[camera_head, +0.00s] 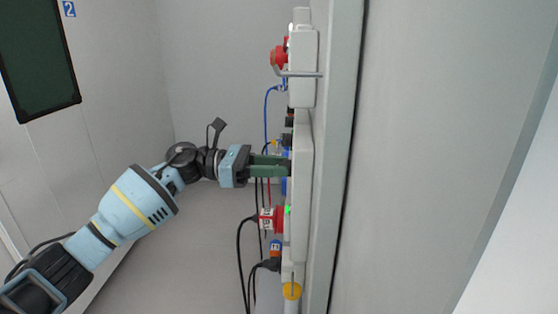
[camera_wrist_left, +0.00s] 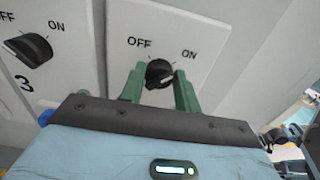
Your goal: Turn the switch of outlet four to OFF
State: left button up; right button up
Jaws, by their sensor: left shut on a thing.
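My left gripper (camera_head: 286,166) comes in from the left in the head view, its green fingers reaching the white outlet panel (camera_head: 303,190), which is seen edge-on. In the left wrist view, the gripper is shut on a black rotary switch (camera_wrist_left: 159,72) with one green finger on each side. OFF is printed at the switch's upper left and ON at its upper right. I cannot tell clearly which label the knob points to. Any number under this switch is hidden by my gripper. The plate to its left has the number 3 and its own black switch (camera_wrist_left: 29,48). My right gripper is not in view.
In the head view, a red plug (camera_head: 270,219) with a green light beside it sits below my gripper. Black cables (camera_head: 241,260) hang down there. Above are a red knob (camera_head: 279,56) and a grey bar handle (camera_head: 298,74). Open space lies left of the panel.

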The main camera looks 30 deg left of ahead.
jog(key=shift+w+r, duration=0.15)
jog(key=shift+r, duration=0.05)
pick_arm(q)
jog(key=shift+w+f+n+p, duration=0.15)
jog(key=shift+n+p, duration=1.8)
jog(key=shift+n, duration=2.5)
jog(key=shift+f+n+p, duration=0.15)
jog(key=shift+n+p, duration=1.8)
jog(key=shift+n, duration=2.5)
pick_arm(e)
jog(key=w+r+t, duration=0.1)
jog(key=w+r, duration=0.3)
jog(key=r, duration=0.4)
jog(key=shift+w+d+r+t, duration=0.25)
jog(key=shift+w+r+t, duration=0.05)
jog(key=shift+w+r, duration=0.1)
pick_arm(q)
jog(key=o, duration=1)
jog(key=shift+a, duration=0.1)
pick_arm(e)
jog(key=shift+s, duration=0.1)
